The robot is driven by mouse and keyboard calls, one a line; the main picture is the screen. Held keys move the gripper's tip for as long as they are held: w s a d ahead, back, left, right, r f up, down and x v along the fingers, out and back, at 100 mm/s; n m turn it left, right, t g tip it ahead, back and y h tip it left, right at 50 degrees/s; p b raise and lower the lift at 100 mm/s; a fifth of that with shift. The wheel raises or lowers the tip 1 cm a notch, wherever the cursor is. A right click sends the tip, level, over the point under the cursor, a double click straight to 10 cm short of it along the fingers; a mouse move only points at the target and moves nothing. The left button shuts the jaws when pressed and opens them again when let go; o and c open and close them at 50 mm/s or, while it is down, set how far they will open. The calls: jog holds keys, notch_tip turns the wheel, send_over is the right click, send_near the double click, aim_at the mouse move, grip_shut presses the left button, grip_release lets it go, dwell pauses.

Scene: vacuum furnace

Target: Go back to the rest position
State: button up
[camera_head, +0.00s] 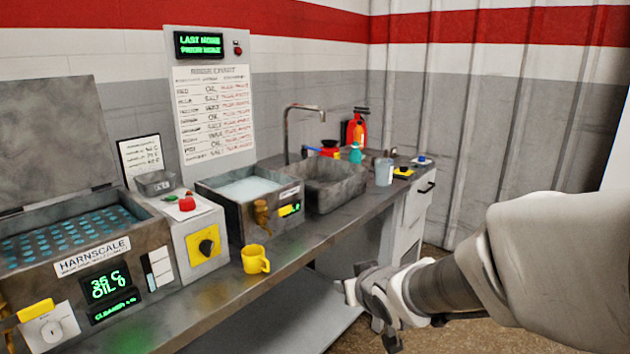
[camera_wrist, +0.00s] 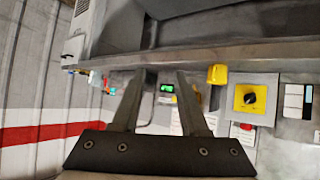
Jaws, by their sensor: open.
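My gripper (camera_head: 368,312) is in front of the counter, clear of its front edge, at the lower middle of the head view. In the wrist view its two fingers (camera_wrist: 160,100) stand apart with nothing between them. The wrist view is turned over, with the counter along the top. A yellow mug (camera_head: 255,260) stands near the counter's front edge, left of my gripper; it also shows in the wrist view (camera_wrist: 217,75). My arm comes in from the right.
The counter (camera_head: 222,292) carries the Harnscale bath (camera_head: 100,246), a control box with a yellow-backed knob (camera_head: 205,243), a second bath (camera_head: 246,188) and a sink (camera_head: 330,188). A red extinguisher-like bottle (camera_head: 357,131) stands at the back. Floor shows right of the counter.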

jog(key=s+d+r+m+g+h, duration=0.2)
jog(key=s+d+r+h, duration=0.15)
jog(key=s+d, duration=0.4)
jog(key=s+r+g+y, duration=0.2)
jog(key=s+g, duration=0.1)
jog(key=s, duration=1.4)
notch_tip(320, 180, up, 14)
jog(key=p, duration=1.4)
jog(key=shift+w+a+f+m+h, duration=0.15)
jog(key=shift+w+f+m+h, duration=0.15)
jog(key=shift+m+h, duration=0.1)
jog(key=shift+a, duration=0.1)
